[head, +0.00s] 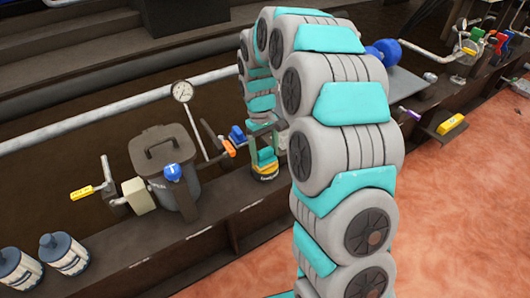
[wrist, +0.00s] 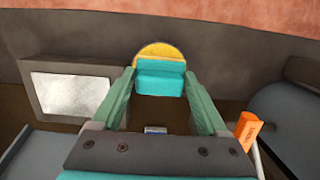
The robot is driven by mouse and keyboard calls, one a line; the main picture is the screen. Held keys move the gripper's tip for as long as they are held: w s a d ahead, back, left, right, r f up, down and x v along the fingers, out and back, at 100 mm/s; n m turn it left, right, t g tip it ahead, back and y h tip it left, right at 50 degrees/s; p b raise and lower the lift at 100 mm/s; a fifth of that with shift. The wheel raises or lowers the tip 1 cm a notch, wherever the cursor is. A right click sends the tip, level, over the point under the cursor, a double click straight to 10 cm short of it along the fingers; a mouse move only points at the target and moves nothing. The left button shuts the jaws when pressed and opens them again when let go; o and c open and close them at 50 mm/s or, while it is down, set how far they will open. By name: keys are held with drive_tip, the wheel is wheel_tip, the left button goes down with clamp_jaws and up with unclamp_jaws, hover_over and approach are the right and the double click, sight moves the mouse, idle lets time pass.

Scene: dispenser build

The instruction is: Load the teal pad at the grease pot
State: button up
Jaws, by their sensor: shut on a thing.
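The teal pad (wrist: 160,80) is between the two green fingers of my gripper (wrist: 161,76), which are shut on it. It also shows in the head view (head: 266,156), low beside the big arm links. The grease pot (head: 265,174) is a small dark round pot with yellow grease on top and a label on its side. In the wrist view, the yellow grease (wrist: 158,49) shows just beyond the pad. The pad is right at the pot's top and overlaps the yellow disc. I cannot tell whether it touches the grease or how deep it sits.
A dark lidded pot (head: 168,165) with a blue knob and a gauge (head: 182,91) stand left of the grease pot. An orange-handled part (wrist: 247,130) is close to my right finger. A pale-faced box (wrist: 70,98) is at left. My arm hides part of the bench.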

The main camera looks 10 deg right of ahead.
drive_tip(key=shift+r+p, duration=1)
drive_tip(key=shift+r, duration=2.2)
